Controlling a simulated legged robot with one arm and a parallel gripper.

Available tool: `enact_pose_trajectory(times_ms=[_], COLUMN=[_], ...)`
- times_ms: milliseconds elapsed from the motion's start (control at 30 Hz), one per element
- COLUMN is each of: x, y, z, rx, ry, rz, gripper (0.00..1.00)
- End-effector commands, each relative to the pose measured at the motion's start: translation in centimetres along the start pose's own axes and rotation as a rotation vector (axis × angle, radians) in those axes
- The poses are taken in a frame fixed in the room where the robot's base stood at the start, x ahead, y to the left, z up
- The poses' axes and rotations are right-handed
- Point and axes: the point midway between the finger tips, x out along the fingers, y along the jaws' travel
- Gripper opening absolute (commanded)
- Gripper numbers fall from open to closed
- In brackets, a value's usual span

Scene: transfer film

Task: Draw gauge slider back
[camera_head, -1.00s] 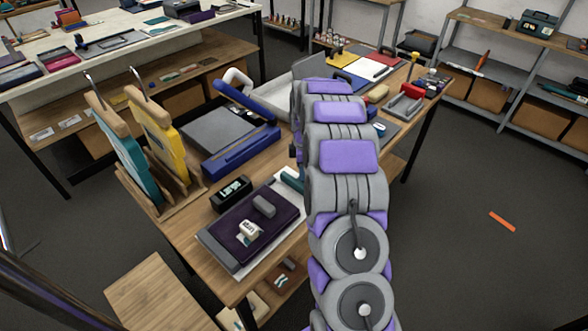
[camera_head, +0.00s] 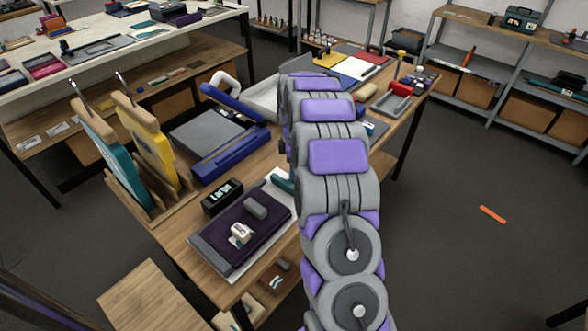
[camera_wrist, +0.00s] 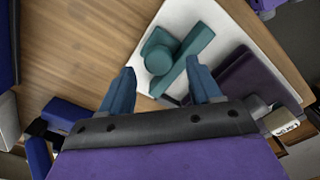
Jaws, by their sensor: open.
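A teal piece with a round knob and a long bar (camera_wrist: 178,52) lies on a white sheet (camera_wrist: 215,20) in the wrist view; it looks like the gauge slider, though no scale is readable. In the head view the teal piece (camera_head: 283,181) shows beside my arm, partly hidden by it. My gripper (camera_wrist: 160,68) is open, with its two blue fingers apart and the teal piece between and beyond the tips. Nothing is held. I cannot tell whether the right finger touches the bar. In the head view my arm hides the gripper.
A black box (camera_head: 222,197) and a blue-edged trimmer (camera_head: 230,158) stand left. Bare wood (camera_wrist: 75,50) lies left of the sheet in the wrist view.

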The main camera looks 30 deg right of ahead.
Motion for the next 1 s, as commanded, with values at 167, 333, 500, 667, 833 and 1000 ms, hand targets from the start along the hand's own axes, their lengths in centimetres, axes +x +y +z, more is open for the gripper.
enact_pose_trajectory(times_ms=[167,333,500,667,833,1000], x=[-4.3,-8.2,-11.5,-13.6,-14.5,-14.7], y=[0.2,0.3,0.3,0.3,0.3,0.3], z=[0.1,0.2,0.3,0.3,0.4,0.5], rx=[0.001,0.001,0.002,0.001,0.001,0.002], ry=[0.001,0.001,0.002,0.001,0.002,0.002], rz=[0.005,0.005,0.002,-0.001,-0.003,-0.003], gripper=[0.63,0.63,0.63,0.63,0.63,0.63])
